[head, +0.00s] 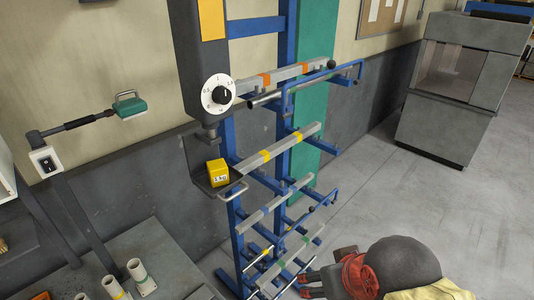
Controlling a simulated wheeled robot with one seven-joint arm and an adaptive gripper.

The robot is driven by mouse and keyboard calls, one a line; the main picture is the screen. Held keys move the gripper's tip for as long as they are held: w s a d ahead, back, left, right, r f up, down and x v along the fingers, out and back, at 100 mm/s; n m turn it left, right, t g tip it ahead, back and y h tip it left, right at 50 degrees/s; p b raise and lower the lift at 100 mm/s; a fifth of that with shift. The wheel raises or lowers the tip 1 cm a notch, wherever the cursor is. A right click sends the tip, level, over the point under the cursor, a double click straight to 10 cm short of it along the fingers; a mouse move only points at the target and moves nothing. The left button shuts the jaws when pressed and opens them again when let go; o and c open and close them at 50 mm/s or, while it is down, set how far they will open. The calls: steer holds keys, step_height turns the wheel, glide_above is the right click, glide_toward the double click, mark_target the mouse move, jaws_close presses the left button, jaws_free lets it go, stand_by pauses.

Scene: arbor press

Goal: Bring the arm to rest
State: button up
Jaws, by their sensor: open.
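My arm comes in at the bottom right of the head view, with a large dark rounded link and red and yellow parts around it. My gripper (314,280) is at its left end, pointing left, low in front of the blue rack (286,130). Its jaws are open, and I see nothing held between them. Part of the gripper is cut off or hidden near the bottom edge. I cannot tell how far it is from the lower bars of the rack.
The rack carries several grey bars (280,147) with coloured bands. A dial gauge (218,93) hangs at its left, above a yellow 1 kg block (217,173) in a dark tray. White tubes (141,277) stand lower left. A grey cabinet (462,88) stands far right; open floor (400,205) lies between.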

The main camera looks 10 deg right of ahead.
step_height(320, 180, down, 25)
steer(key=b, duration=2.3)
steer(key=shift+b, duration=0.4)
steer(key=shift+r, duration=0.2)
steer(key=shift+c, duration=0.6)
